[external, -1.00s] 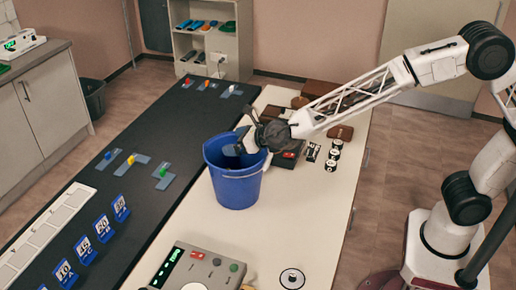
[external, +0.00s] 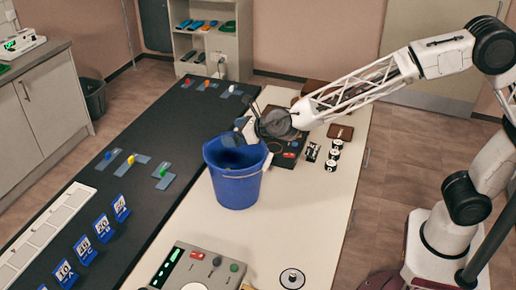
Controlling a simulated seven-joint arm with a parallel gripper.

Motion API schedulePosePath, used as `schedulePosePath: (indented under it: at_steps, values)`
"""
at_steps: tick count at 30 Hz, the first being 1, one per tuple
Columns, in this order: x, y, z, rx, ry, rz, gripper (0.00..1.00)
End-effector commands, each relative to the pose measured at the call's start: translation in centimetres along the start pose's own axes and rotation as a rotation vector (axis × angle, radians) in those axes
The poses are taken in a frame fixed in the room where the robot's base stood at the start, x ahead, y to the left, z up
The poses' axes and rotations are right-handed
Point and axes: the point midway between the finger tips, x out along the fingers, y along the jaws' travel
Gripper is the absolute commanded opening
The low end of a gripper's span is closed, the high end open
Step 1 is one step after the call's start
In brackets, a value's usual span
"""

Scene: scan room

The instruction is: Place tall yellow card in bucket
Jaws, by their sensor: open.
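The blue bucket (external: 236,190) stands upright on the pale table, with its white handle grip at the right of its rim. My gripper (external: 243,128) is open just above the bucket's back rim, and I see no yellow card in it. I cannot make out a tall yellow card anywhere. The inside of the bucket is mostly shaded, and I cannot tell what lies in it. A blue piece with a small yellow knob (external: 131,159) lies on the black surface, left of the bucket.
Blue numbered stands (external: 103,229) line the black surface (external: 150,205) at the front left. A grey control box (external: 195,268) is in front of the bucket. A dark device (external: 290,150) and black-and-white cylinders (external: 332,155) are behind it.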

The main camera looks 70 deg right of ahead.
Motion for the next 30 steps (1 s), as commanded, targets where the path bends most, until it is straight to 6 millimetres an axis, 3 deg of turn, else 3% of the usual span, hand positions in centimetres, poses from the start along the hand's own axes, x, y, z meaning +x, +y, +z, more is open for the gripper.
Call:
schedulePosePath:
  at_steps: [8,14,20,30]
  values:
    - [-0.1,-0.1,0.1,0.008,-0.001,-0.003,1.00]
    - [-1.6,-1.6,1.0,0.111,-0.009,-0.041,1.00]
    - [-5.3,-5.5,2.5,0.366,-0.031,-0.140,1.00]
    - [-15.1,-13.6,2.7,0.965,-0.081,-0.385,1.00]
